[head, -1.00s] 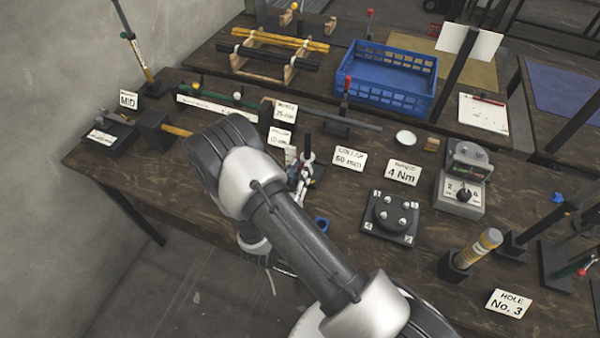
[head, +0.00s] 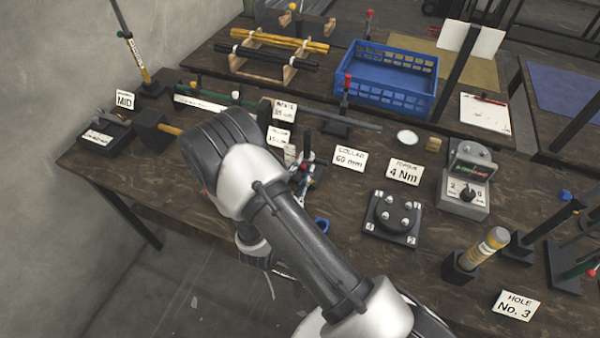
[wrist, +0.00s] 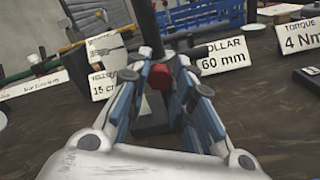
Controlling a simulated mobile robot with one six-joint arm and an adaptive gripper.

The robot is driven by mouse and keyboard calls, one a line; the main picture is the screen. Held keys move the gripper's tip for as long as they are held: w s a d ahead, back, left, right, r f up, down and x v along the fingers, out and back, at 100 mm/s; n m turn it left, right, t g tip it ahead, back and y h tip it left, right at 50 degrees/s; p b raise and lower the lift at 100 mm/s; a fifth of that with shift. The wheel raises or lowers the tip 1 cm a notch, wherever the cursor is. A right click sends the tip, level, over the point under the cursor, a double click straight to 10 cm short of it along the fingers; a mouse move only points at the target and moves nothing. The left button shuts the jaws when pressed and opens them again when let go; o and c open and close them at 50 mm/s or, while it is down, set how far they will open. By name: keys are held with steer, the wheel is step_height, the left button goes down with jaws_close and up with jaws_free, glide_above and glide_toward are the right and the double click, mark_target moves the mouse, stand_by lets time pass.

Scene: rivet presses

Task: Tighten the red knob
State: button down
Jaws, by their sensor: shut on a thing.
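The red knob (wrist: 159,77) is between the two fingers of my gripper (wrist: 162,66) in the wrist view, in front of a dark upright post (wrist: 150,35). The fingers flank the knob left and right and are shut on it. In the head view my gripper (head: 304,172) is low at the near side of the bench, by the dark post (head: 308,143). My arm and the fingers hide most of the knob there.
A "60 mm" collar card (head: 350,158) stands just right of the post, with other cards (head: 284,112) behind. A block with metal knobs (head: 391,217) and a dial gauge box (head: 466,180) are further right.

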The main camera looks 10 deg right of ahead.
steer(key=shift+m, duration=0.4)
steer(key=c, duration=1.4)
jaws_free()
steer(key=v, duration=1.2)
